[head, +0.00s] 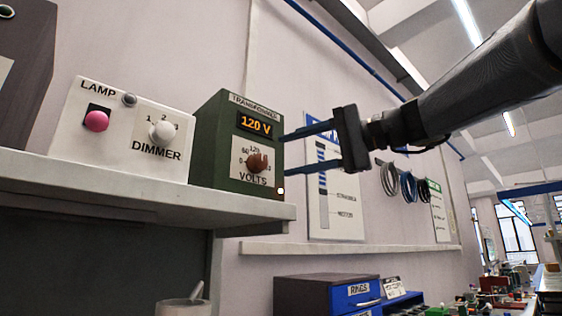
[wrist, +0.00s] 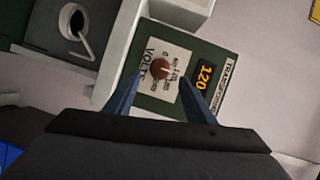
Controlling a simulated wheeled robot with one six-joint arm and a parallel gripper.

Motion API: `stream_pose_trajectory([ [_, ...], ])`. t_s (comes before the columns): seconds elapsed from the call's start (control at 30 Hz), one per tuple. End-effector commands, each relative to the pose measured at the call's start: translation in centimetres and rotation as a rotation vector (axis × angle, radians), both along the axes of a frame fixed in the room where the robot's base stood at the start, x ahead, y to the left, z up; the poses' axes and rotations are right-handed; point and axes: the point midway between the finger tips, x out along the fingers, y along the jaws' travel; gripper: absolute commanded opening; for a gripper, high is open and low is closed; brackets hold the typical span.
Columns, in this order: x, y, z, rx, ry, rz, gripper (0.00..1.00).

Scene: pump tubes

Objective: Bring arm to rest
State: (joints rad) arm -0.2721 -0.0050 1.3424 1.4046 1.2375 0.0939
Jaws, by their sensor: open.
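My gripper (head: 284,153) is at the end of my arm, which reaches in from the upper right of the head view. Its two blue fingers are spread apart and point left at the green transformer box (head: 213,138). The box has a lit display reading 120 V and a brown VOLTS knob (head: 257,162). In the wrist view the fingers (wrist: 155,88) lie either side of the knob (wrist: 161,69) in the picture. Nothing shows between them as held. Whether the fingertips touch the box I cannot tell.
The transformer stands on a pale shelf (head: 150,188) beside a white lamp dimmer box (head: 124,130). A poster (head: 335,200) and coiled cables (head: 390,179) are on the wall behind. A blue RINGS drawer box (head: 357,293) and a mortar with pestle (head: 183,305) sit below.

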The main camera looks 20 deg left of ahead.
Motion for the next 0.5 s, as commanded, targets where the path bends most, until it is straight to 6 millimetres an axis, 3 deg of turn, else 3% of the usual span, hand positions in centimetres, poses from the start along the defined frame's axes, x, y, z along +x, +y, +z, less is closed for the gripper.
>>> stream_pose_trajectory([
  [0.13, -0.11, -0.89, 0.07, 0.0, -0.001, -0.001, 0.49],
  [0.5, -0.15, -0.94, 0.11, 0.0, -0.001, 0.0, 0.49],
])
